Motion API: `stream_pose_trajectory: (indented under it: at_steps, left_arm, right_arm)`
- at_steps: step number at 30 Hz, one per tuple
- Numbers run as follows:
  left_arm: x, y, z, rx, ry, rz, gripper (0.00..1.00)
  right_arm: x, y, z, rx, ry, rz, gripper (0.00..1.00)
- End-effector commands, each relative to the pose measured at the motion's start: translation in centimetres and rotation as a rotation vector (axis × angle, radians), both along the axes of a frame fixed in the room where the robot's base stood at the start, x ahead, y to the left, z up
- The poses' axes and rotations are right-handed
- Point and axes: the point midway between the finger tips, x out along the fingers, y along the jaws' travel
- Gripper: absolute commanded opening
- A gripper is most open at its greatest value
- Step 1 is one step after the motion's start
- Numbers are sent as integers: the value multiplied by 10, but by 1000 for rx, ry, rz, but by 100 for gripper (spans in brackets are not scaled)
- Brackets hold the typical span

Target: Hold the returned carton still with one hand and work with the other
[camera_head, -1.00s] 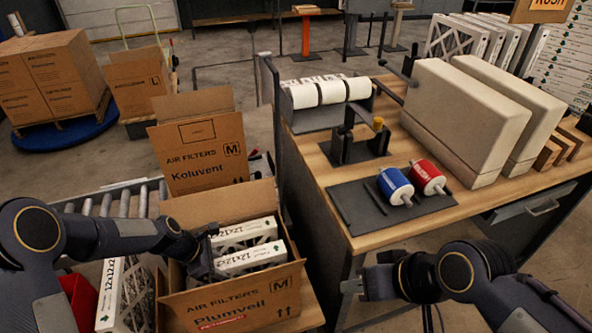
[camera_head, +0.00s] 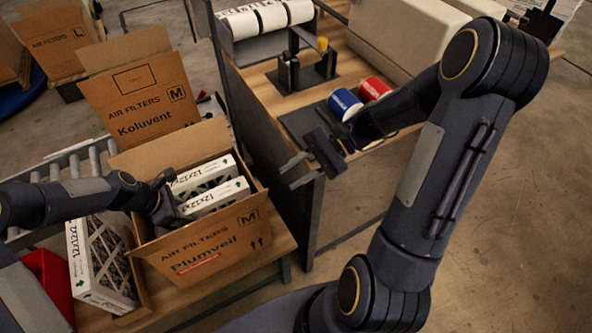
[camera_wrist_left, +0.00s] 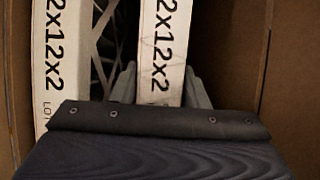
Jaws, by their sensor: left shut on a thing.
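The open brown carton marked "Plumveil" (camera_head: 215,243) stands on a low bench, with two white-edged filters upright inside. My left gripper (camera_head: 172,207) reaches into it from the left. In the left wrist view its fingers (camera_wrist_left: 163,85) sit either side of one filter (camera_wrist_left: 163,40), shut on it. A second filter (camera_wrist_left: 60,60) stands beside it to the left. In the head view the held one looks like the nearer filter (camera_head: 220,198), the other being the farther filter (camera_head: 202,176). My right gripper (camera_head: 297,172) is open and empty, in front of the workbench corner, right of the carton.
Another open carton marked "Koluvent" (camera_head: 142,105) stands behind. A loose filter (camera_head: 98,262) and a red bin (camera_head: 48,285) are at the left. The workbench holds a blue canister (camera_head: 344,104), a red canister (camera_head: 374,88) and white rolls (camera_head: 270,18). Floor between carton and bench is narrow.

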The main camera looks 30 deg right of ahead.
Motion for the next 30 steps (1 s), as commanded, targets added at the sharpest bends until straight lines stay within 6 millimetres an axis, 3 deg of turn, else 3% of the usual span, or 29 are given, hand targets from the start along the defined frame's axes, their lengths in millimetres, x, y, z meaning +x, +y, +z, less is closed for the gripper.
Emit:
stream_pose_trajectory:
  at_steps: [8, 21, 30]
  left_arm:
    - [0, 0, 0, 0, 0, 0, 24]
    - [0, 0, 0, 0, 0, 0, 24]
    - [0, 0, 0, 0, 0, 0, 24]
  right_arm:
    - [11, 1, -16, 78, 65, -56, 29]
    - [19, 73, -44, 76, 66, -51, 29]
    - [23, 103, -56, 75, 62, -54, 29]
